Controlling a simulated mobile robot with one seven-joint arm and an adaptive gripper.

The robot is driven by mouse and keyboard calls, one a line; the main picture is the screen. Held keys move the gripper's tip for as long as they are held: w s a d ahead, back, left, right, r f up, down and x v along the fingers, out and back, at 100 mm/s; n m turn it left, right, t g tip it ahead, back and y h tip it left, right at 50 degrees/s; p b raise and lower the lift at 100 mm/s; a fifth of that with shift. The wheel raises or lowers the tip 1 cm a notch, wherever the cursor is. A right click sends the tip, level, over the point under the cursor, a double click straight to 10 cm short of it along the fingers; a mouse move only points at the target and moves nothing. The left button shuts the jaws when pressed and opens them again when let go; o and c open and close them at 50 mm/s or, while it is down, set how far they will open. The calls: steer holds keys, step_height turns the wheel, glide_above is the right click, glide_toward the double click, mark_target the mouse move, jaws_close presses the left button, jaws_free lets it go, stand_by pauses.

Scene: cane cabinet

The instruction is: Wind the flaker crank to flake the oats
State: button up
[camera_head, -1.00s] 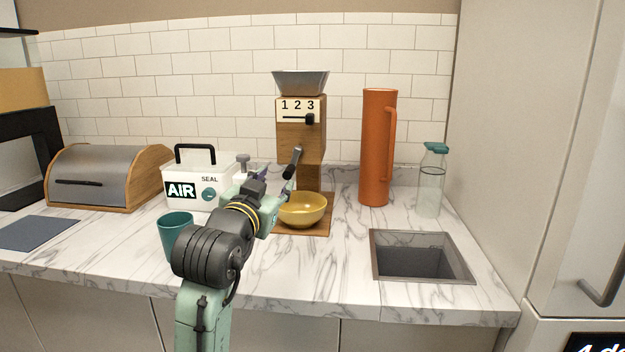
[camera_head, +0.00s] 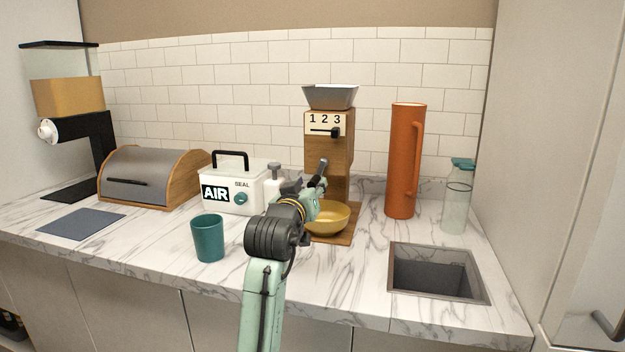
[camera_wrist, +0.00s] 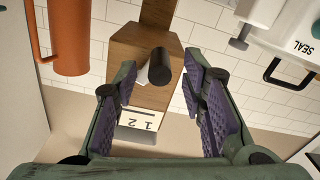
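The flaker (camera_head: 328,152) is a wooden tower with a grey hopper (camera_head: 330,96) on top and a 1-2-3 lever scale on its front. Its crank has a dark cylindrical handle (camera_head: 322,170), which points toward me. A yellow bowl (camera_head: 334,219) sits on the flaker's wooden base; I cannot see what is inside. My gripper (camera_head: 303,196) is at the flaker's front, partly hidden by my arm. In the wrist view, which is upside down, my gripper (camera_wrist: 160,76) is open, and the crank handle (camera_wrist: 160,65) shows between its purple-padded fingers, with gaps on both sides.
A teal cup (camera_head: 208,240) stands left of my arm. A white AIR SEAL box (camera_head: 230,205) and a bread box (camera_head: 140,178) are behind it. An orange pitcher (camera_head: 402,165), a glass bottle (camera_head: 457,205) and a sink (camera_head: 437,272) are at the right.

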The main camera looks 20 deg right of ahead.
steer(key=shift+x, duration=1.1)
jaws_close()
